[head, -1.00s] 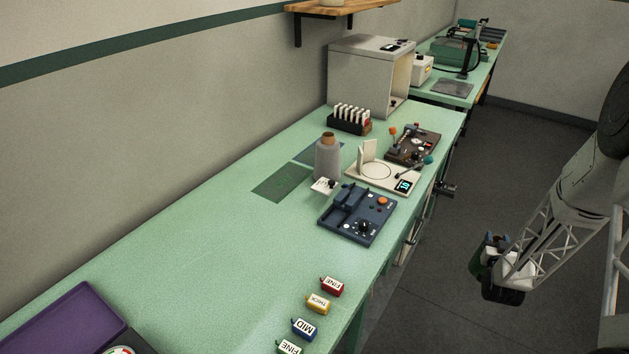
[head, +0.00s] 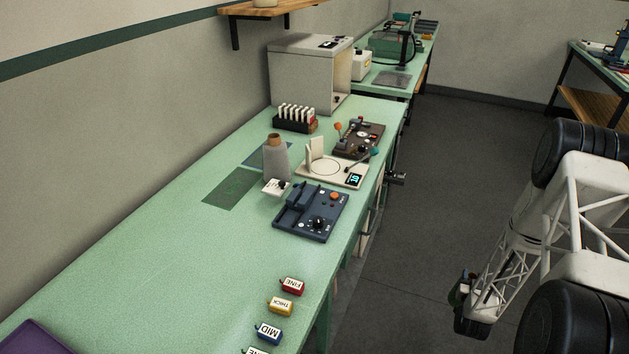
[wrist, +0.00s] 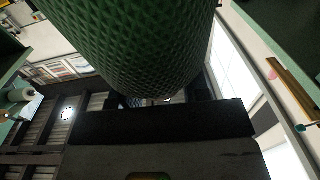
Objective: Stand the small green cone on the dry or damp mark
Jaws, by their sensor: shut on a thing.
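My gripper (head: 466,303) hangs over the floor to the right of the bench, well away from the bench top. In the head view only a bit of dark green shows at the gripper. Two flat marks lie on the bench: a dark green rectangle (head: 232,187) and a bluish one (head: 258,155) behind it, partly hidden by a grey cone. I cannot tell which is dry or damp.
A dark blue device (head: 312,211), a cream device (head: 337,173) and several labelled blocks (head: 292,286) are along the bench's right side.

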